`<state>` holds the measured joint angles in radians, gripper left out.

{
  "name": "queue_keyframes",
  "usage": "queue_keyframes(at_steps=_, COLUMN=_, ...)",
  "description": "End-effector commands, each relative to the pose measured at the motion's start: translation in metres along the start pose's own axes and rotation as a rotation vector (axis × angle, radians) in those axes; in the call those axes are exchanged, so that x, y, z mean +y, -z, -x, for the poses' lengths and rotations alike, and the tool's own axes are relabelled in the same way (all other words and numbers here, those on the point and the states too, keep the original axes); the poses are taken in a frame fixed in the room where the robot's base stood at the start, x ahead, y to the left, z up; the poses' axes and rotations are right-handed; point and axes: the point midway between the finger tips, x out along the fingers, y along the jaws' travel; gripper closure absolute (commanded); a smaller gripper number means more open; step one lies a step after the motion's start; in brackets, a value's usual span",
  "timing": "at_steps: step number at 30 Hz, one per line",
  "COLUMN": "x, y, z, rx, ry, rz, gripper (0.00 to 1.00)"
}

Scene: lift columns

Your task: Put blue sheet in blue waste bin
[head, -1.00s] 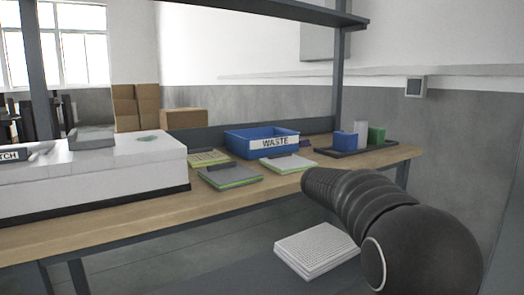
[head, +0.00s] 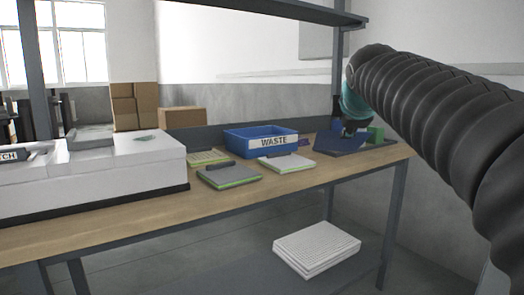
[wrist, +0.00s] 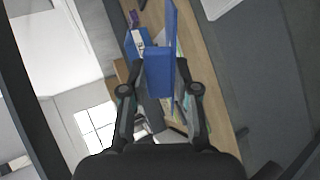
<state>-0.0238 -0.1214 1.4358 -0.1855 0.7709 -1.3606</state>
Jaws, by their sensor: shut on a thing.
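The blue waste bin (head: 233,143) stands on the workbench with a white WASTE label on its front. It also shows in the wrist view (wrist: 130,45). My gripper (head: 350,130) is at the right end of the bench, right of the bin and above the dark tray. It is shut on the blue sheet (head: 335,145), which shows as a flat, tilted blue shape left of and below the fingers. In the wrist view the blue sheet (wrist: 158,75) lies between the two fingers, apart from the bin. My fingertips are partly hidden in the head view.
A green block (head: 376,134) stands on the tray right of my gripper. Pads of paper (head: 228,178) and (head: 287,163) lie before the bin. A white machine (head: 110,170) fills the left of the bench. A shelf (head: 270,8) runs above. A paper stack (head: 317,247) lies below.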

Motion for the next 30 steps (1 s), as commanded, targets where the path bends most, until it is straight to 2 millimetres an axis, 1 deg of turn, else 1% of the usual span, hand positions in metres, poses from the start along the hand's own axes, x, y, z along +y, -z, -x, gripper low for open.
queue_keyframes(at_steps=1, x=0.007, y=0.003, z=0.003, rx=0.042, ry=-0.001, rz=0.02, gripper=1.0)
queue_keyframes(at_steps=6, x=0.023, y=0.02, z=0.014, rx=0.207, ry=0.022, rz=0.116, gripper=1.0)
queue_keyframes(at_steps=13, x=0.036, y=0.038, z=0.024, rx=0.395, ry=0.056, rz=0.232, gripper=1.0)
queue_keyframes(at_steps=16, x=0.038, y=0.043, z=0.026, rx=0.463, ry=0.071, rz=0.276, gripper=1.0)
queue_keyframes(at_steps=21, x=0.039, y=0.045, z=0.027, rx=0.545, ry=0.098, rz=0.336, gripper=1.0)
queue_keyframes(at_steps=30, x=0.039, y=0.046, z=0.027, rx=0.604, ry=0.148, rz=0.395, gripper=1.0)
